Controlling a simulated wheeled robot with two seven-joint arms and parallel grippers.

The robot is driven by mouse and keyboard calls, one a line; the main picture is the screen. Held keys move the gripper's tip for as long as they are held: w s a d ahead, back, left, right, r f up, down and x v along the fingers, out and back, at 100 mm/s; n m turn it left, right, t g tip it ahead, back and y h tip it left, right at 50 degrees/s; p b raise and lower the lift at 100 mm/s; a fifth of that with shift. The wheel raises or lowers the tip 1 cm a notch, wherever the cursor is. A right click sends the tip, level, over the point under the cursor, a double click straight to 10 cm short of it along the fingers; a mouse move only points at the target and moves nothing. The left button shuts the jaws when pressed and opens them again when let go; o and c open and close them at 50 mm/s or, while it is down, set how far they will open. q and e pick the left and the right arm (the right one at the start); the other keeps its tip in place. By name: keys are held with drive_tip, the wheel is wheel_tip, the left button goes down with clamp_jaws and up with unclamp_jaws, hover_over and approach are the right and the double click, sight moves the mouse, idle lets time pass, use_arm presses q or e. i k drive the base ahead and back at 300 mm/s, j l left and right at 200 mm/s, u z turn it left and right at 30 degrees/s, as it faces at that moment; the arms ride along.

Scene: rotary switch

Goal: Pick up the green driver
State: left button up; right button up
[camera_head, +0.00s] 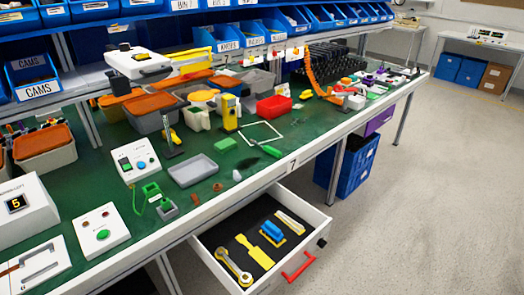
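A green-handled tool that looks like the green driver (270,151) lies on the green bench top (222,183) near its front edge, above and left of the "7" label. Its thin end points up and left, towards a pale square outline on the bench. Neither of my grippers is in view.
An open drawer (207,257) juts out below the bench, with a wrench, a yellow tool, and blue and white items inside. A grey tray (192,171) sits left of the driver and a red bin (274,107) behind it. The floor at right is clear.

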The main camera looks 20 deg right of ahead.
sight(271, 151)
drive_tip(key=l+u, duration=0.15)
drive_tip(key=u, duration=0.2)
drive_tip(key=i+l+u, duration=0.1)
drive_tip(key=u, duration=0.25)
drive_tip(key=l+u, duration=0.45)
drive_tip(key=l, duration=0.35)
drive_tip(key=l+u, duration=0.15)
drive_tip(key=l, duration=0.4)
drive_tip(key=k+l+u, duration=0.15)
drive_tip(key=l, duration=0.35)
drive_tip(key=l+u, duration=0.15)
drive_tip(key=l, duration=0.35)
drive_tip(key=k+l+u, duration=0.15)
drive_tip(key=l, duration=0.35)
